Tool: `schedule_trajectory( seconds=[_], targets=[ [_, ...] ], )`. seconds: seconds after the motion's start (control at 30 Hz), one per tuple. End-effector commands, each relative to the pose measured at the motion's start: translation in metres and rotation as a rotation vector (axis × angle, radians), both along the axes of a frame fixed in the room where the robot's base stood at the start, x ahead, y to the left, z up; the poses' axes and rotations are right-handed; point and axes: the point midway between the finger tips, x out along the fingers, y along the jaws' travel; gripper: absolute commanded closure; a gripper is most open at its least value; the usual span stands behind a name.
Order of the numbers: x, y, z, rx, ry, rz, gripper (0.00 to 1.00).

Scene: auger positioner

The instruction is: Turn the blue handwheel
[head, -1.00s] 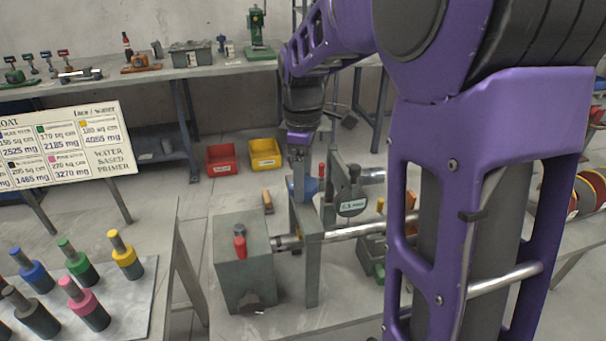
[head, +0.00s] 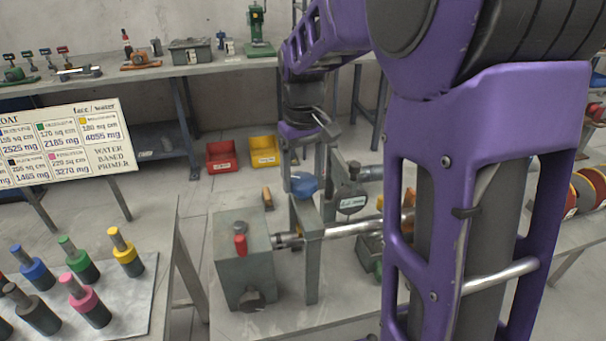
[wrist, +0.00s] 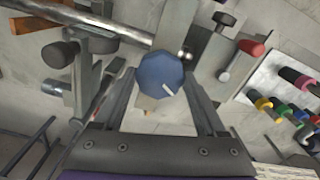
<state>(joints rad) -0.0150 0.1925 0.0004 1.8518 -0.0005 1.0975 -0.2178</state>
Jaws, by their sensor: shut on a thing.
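The blue handwheel (head: 303,186) sits near the top of a grey upright on the bench machine. In the wrist view the handwheel (wrist: 160,74) is a faceted blue disc with a pale mark on its face. My gripper (head: 303,174) points down at it from above. In the wrist view my gripper (wrist: 160,82) has one finger on each side of the wheel, and it is shut on it. A metal shaft (head: 350,229) runs rightward below.
A grey box (head: 243,262) with a red-topped lever (head: 240,245) stands left of the upright. Colored cylinders (head: 80,295) stand on a plate at lower left. A sign (head: 65,145) is behind them. Red (head: 222,156) and yellow bins (head: 264,151) lie on the floor.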

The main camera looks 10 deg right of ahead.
Motion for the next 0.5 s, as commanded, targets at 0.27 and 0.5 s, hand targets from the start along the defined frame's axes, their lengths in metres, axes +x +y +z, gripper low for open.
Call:
schedule_trajectory(
  seconds=[0.27, 0.5],
  targets=[
    [0.0006, -0.0003, 0.0011, 0.000, -0.003, -0.114, 0.82],
    [0.0006, -0.0004, 0.0011, 0.001, -0.003, -0.146, 0.82]
  ],
)
